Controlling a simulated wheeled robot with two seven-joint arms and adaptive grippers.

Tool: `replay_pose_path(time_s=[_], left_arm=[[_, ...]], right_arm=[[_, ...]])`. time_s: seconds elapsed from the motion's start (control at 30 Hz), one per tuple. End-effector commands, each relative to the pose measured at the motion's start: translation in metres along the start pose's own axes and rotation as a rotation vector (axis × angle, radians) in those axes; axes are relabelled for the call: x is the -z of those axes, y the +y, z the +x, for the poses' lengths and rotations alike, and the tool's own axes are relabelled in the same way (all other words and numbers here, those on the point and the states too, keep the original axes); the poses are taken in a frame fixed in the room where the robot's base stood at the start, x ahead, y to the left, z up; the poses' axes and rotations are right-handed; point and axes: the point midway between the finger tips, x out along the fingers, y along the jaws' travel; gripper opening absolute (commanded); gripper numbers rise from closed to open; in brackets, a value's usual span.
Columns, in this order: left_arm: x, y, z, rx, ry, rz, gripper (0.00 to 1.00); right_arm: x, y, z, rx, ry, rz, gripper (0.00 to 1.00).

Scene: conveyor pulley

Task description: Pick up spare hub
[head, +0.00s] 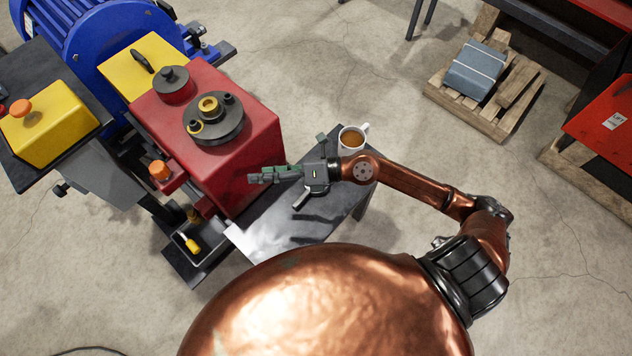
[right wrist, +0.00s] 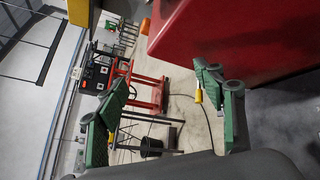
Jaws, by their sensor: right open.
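A dark round hub with a brass-coloured centre (head: 214,118) lies on top of the red housing (head: 252,150); I take it for the spare hub, but cannot be sure. A smaller dark-and-red round part (head: 173,84) sits behind it, to the left. My right gripper (head: 258,175) points left over the grey table, in front of the housing's right side and apart from the hub. In the right wrist view its green fingers (right wrist: 163,92) are spread with nothing between them, and the red housing (right wrist: 225,40) fills the upper right. The hub does not show there. My left gripper is not in view.
A mug of brown drink (head: 352,139) stands on the grey table (head: 270,225), close behind my right wrist. A blue motor (head: 95,40) and yellow boxes (head: 50,135) crowd the left. A dark tray with a yellow-handled tool (head: 192,245) is at lower left. A pallet (head: 480,115) lies far right.

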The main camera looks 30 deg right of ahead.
Motion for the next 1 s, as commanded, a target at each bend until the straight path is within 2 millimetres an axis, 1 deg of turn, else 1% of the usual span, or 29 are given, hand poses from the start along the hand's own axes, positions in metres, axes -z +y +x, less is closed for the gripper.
replay_pose_path(time_s=[0.03,0.07,0.1,0.13,0.2,0.3,0.33,0.4,0.43,0.53,0.7,0.87,1.0], left_arm=[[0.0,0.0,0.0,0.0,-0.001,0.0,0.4],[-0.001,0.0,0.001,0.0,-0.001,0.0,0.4],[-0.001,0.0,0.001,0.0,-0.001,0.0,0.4],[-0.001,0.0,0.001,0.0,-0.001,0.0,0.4],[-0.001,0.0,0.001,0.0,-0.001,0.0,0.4],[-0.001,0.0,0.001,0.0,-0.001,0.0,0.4],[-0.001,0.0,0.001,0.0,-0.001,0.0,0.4],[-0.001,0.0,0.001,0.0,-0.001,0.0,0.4],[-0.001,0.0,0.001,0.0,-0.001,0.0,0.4],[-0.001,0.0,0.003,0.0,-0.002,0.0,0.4],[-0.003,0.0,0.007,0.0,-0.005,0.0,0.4],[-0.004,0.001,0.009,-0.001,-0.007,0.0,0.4],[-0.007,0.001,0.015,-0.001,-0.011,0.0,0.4]], right_arm=[[0.02,-0.025,-0.001,0.086,0.128,-0.12,0.62],[0.031,-0.042,-0.004,0.139,0.199,-0.182,0.62],[0.042,-0.067,-0.012,0.214,0.289,-0.258,0.62],[0.048,-0.085,-0.02,0.271,0.35,-0.307,0.62],[0.053,-0.126,-0.043,0.403,0.471,-0.401,0.62],[0.048,-0.17,-0.076,0.562,0.594,-0.49,0.62],[0.045,-0.18,-0.085,0.601,0.621,-0.507,0.62],[0.04,-0.196,-0.101,0.669,0.664,-0.535,0.62],[0.038,-0.201,-0.106,0.691,0.676,-0.543,0.62],[0.037,-0.213,-0.112,0.726,0.699,-0.554,0.62],[0.045,-0.228,-0.102,0.728,0.702,-0.554,0.62],[0.05,-0.236,-0.097,0.726,0.701,-0.553,0.62],[0.06,-0.252,-0.087,0.726,0.702,-0.551,0.62]])
